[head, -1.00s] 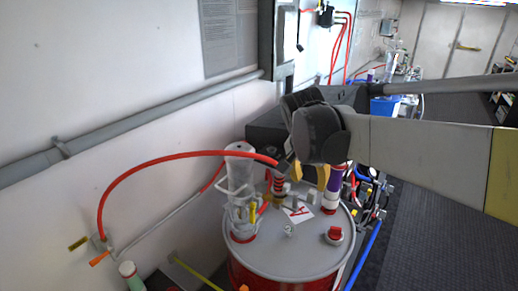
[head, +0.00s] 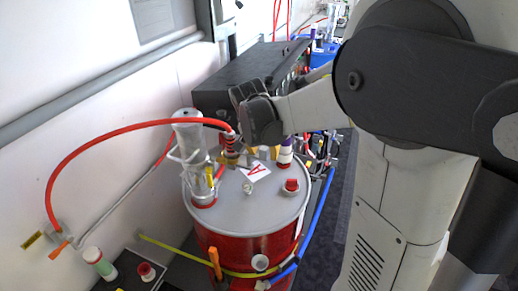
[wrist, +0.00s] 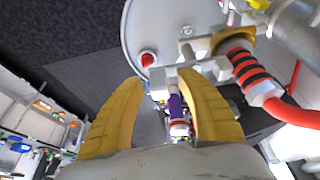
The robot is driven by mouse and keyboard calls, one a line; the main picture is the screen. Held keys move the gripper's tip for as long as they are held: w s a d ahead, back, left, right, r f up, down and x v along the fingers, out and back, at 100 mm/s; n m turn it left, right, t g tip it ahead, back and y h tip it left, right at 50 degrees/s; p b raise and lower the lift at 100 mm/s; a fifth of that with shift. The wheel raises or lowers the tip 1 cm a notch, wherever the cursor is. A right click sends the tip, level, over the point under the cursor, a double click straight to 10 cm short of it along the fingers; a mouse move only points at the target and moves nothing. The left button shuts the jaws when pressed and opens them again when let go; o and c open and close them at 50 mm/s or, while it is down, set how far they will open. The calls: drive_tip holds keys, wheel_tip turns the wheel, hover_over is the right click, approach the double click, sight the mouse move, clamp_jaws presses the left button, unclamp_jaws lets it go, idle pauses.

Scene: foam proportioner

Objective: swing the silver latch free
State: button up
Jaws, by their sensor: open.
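My gripper (wrist: 162,78) is open, with its two yellow curved fingers spread on either side of a small silver piece (wrist: 167,71) on the drum top. That piece looks like the latch, but I cannot tell for certain, nor whether the fingers touch it. In the head view my gripper (head: 268,150) is over the back of the drum lid, with its fingers mostly hidden behind my wrist. A coupling with red and black bands (wrist: 241,66) ends the red hose (wrist: 300,112). It stands right of the fingers in the wrist view and left of my wrist in the head view (head: 231,146).
The red drum (head: 240,247) has a grey lid with a red-capped fitting (head: 291,187) and a clear cylinder pump (head: 188,140). A purple-and-white fitting (wrist: 178,112) is between the fingers in view. A black box (head: 245,75) stands behind. Blue and yellow hoses run around the drum.

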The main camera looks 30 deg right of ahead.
clamp_jaws()
idle(0.3)
drive_tip(key=shift+w+d+n+t+y+b, duration=0.15)
drive_tip(key=shift+d+n+t+y+b, duration=0.1)
drive_tip(key=shift+n, duration=0.4)
drive_tip(key=shift+w+d+n+t+y+b, duration=0.15)
drive_tip(key=shift+d+n+b, duration=0.05)
drive_tip(key=shift+n, duration=0.45)
drive_tip(key=shift+w+d+n+t+y+b, duration=0.15)
drive_tip(key=shift+w+n+y+b, duration=0.45)
drive_tip(key=shift+n, duration=1.2)
drive_tip(key=shift+w+d+n+t+y+b, duration=0.2)
drive_tip(key=shift+w+n+y, duration=0.65)
drive_tip(key=shift+n, duration=0.95)
drive_tip(key=shift+w+d+n+g+y+b, duration=0.1)
drive_tip(key=shift+w+n+y+b, duration=0.6)
drive_tip(key=shift+n, duration=1.1)
drive_tip(key=shift+w, duration=0.15)
